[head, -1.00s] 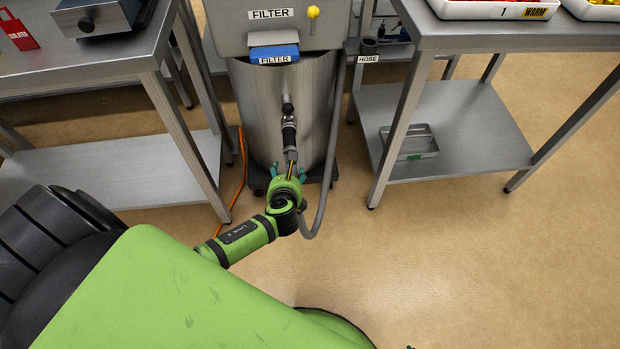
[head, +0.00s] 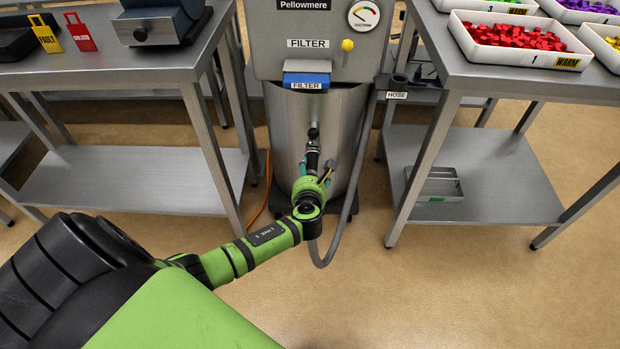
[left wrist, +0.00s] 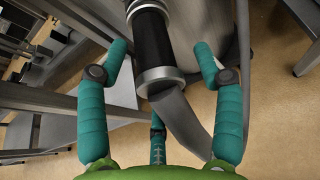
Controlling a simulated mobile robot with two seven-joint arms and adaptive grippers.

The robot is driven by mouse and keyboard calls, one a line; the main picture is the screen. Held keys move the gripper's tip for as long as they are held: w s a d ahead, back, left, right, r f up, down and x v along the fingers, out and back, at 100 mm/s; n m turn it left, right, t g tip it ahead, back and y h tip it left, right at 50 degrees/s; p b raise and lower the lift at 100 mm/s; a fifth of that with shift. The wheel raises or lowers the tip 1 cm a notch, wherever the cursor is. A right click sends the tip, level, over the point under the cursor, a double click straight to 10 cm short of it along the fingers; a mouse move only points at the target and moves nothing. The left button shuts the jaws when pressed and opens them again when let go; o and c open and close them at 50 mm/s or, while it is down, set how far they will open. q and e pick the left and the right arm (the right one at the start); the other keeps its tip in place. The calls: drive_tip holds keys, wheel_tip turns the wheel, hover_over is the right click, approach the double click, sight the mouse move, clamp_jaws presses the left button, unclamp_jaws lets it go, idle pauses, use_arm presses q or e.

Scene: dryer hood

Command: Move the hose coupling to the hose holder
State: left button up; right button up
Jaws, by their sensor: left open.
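The hose coupling (left wrist: 165,52) is a black sleeve with metal rings, on the end of the grey hose (left wrist: 187,118). In the head view the coupling (head: 312,158) is at the stub on the front of the steel drum. My left gripper (head: 314,172) is just below it; the wrist partly hides the hose. In the left wrist view my left gripper (left wrist: 162,58) is open, with teal fingers on either side of the coupling and a visible gap at each side. My right gripper is not in view.
The steel drum (head: 345,130) stands between two metal tables. The right table (head: 445,75) bears trays of coloured pieces and has a small metal tray (head: 440,187) on its lower shelf. An orange cable (head: 262,200) lies left of the drum. The floor in front is clear.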

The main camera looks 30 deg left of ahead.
use_arm(q)
clamp_jaws()
idle(0.4)
drive_tip(key=shift+s+d, duration=0.1)
drive_tip(key=shift+s+d, duration=0.1)
drive_tip(key=shift+s+d+p, duration=0.55)
drive_tip(key=shift+s+p, duration=0.25)
drive_tip(key=shift+s, duration=0.1)
drive_tip(key=shift+s+d, duration=0.15)
drive_tip(key=shift+s, duration=0.15)
drive_tip(key=shift+s+d+p, duration=0.1)
drive_tip(key=shift+s+p, duration=0.1)
drive_tip(key=shift+p, duration=0.1)
